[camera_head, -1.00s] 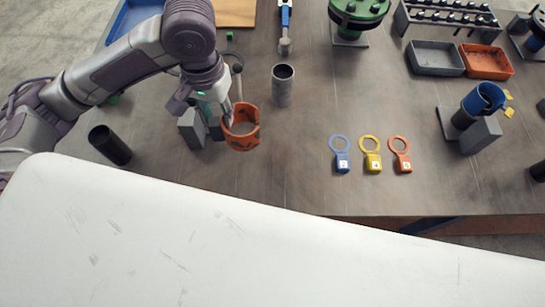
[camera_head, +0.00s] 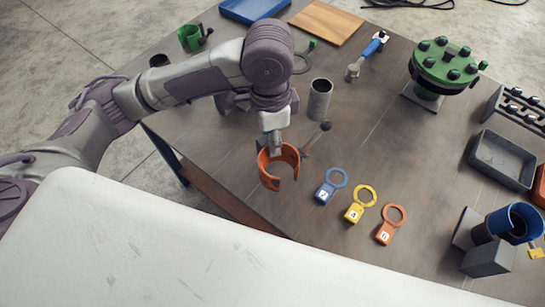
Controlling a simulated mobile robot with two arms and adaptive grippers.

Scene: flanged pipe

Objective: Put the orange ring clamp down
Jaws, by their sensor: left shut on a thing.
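The orange ring clamp (camera_head: 266,173) is an open band with a gap on its near side. My left gripper (camera_head: 272,147) is shut on its far rim, reaching down from above. The clamp is over the brown table (camera_head: 345,120) near its front edge. I cannot tell whether its lower rim touches the table. The fingertips are partly hidden by the gripper body and the clamp. My right gripper is not in view.
Blue, yellow and orange tagged rings (camera_head: 358,211) lie just right of the clamp. A grey tube (camera_head: 319,99) stands behind it. A blue clamp (camera_head: 518,222) sits on a grey stand at right. A green flange (camera_head: 443,64) stands at the back.

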